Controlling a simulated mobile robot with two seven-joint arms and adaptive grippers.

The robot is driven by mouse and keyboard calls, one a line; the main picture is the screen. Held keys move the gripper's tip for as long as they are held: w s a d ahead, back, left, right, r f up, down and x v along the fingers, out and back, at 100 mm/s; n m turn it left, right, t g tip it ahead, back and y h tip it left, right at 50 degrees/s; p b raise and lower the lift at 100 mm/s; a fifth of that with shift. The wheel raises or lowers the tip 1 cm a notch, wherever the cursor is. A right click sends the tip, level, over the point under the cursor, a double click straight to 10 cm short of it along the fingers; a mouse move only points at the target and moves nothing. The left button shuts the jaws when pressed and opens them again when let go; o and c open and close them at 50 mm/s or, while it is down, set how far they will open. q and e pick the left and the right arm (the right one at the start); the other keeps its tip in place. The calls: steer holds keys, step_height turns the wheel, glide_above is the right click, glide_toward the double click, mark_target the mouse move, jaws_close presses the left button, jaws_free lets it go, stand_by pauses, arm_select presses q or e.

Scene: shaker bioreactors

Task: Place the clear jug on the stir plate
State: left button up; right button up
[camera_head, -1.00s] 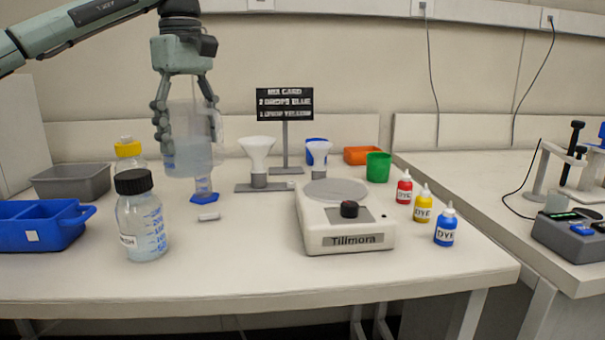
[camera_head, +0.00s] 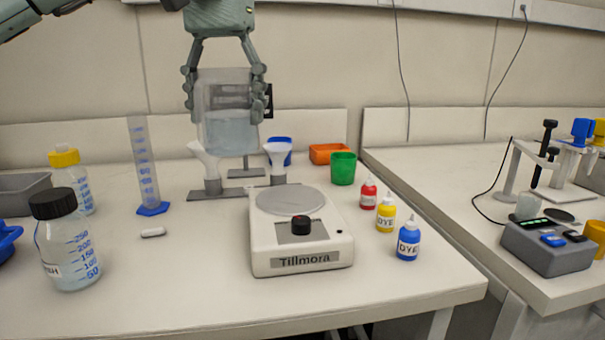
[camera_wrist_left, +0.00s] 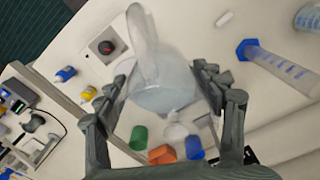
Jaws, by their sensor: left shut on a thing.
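The clear jug (camera_head: 229,122) holds a pale liquid and is upright in the air in the head view. My left gripper (camera_head: 226,90) is shut on it, with fingers on both sides. In the left wrist view the jug (camera_wrist_left: 165,90) sits between the fingers of the left gripper (camera_wrist_left: 165,98). The stir plate (camera_head: 300,235) is white with a round grey top, a black knob and the label "Tillmora". It stands on the table, lower and to the right of the jug. Its top is bare. My right gripper is not in view.
Two white funnels (camera_head: 204,165) on stands are below and behind the jug. A graduated cylinder (camera_head: 145,165) stands to the left, with a white stir bar (camera_head: 153,232) nearby. Red, yellow and blue dye bottles (camera_head: 408,240) stand right of the plate. A black-capped bottle (camera_head: 68,245) is front left.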

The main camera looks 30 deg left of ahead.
arm_select(q)
steer(key=w+d+f, duration=0.1)
steer(key=w+f, duration=0.1)
steer(key=f, duration=0.1)
steer(key=w+d+f, duration=0.2)
steer(key=w+f, duration=0.1)
steer(key=w+d+f+b, duration=0.1)
steer(key=w+d+f, duration=0.1)
steer(key=w+f, duration=0.1)
steer(key=shift+w+d+f, duration=0.1)
steer(key=shift+d+f, duration=0.1)
steer(key=shift+f, duration=0.25)
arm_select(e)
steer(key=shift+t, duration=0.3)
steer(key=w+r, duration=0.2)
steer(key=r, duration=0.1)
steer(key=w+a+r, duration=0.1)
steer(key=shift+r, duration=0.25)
arm_select(q)
steer(key=shift+f, duration=0.1)
steer(key=shift+f, duration=0.1)
steer(key=o, duration=1.5)
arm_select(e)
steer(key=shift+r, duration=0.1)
